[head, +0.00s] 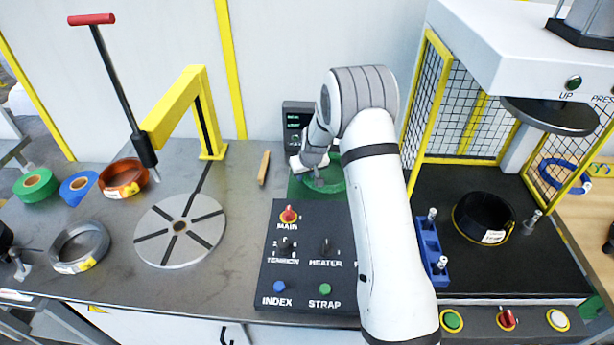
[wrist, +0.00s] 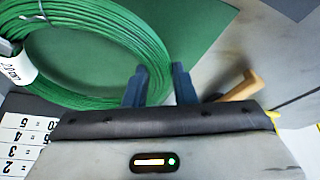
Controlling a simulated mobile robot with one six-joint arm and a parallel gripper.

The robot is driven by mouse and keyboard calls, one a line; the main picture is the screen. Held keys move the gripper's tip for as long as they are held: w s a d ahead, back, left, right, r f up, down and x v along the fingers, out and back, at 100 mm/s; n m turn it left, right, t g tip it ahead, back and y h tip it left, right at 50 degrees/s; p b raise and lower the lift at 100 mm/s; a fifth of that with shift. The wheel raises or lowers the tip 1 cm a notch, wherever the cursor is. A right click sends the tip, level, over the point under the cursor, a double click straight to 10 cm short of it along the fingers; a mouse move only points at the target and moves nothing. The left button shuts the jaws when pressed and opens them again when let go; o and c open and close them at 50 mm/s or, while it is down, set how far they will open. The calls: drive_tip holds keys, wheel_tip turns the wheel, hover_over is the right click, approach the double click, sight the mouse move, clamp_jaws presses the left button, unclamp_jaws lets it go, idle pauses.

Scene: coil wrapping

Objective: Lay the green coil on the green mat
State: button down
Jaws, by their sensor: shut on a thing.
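The green coil (wrist: 150,42) fills the upper left of the wrist view, with a white tag on its left side. My gripper (wrist: 160,80) has its two blue fingers on either side of the coil's right rim and is shut on it. The green mat (wrist: 205,25) shows under and beside the coil in the wrist view. In the head view the green coil (head: 330,183) is partly hidden by my arm, over the green mat (head: 297,190) behind the control panel. I cannot tell whether the coil touches the mat.
The black control panel (head: 290,255) stands just in front of the mat. A wooden-handled tool (head: 264,168) lies left of it. A round slotted plate (head: 180,230), a grey coil (head: 80,247) and a copper coil (head: 123,178) are further left. A press with a black coil (head: 483,217) stands right.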

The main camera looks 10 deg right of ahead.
drive_tip(key=shift+f, duration=0.8)
drive_tip(key=c, duration=1.2)
unclamp_jaws()
drive_tip(key=s+d+r+m+b, duration=0.1)
drive_tip(key=s+d+r+b, duration=0.15)
drive_tip(key=s+r, duration=1.85)
drive_tip(key=s+d+r+m, duration=0.1)
drive_tip(key=s+r, duration=0.1)
drive_tip(key=s, duration=0.8)
drive_tip(key=s+d+r+h, duration=0.1)
drive_tip(key=s+r, duration=0.2)
drive_tip(key=s, duration=0.7)
drive_tip(key=shift+s+d+m+g, duration=0.2)
drive_tip(key=shift+s+m+g, duration=0.15)
drive_tip(key=shift+m+g, duration=0.05)
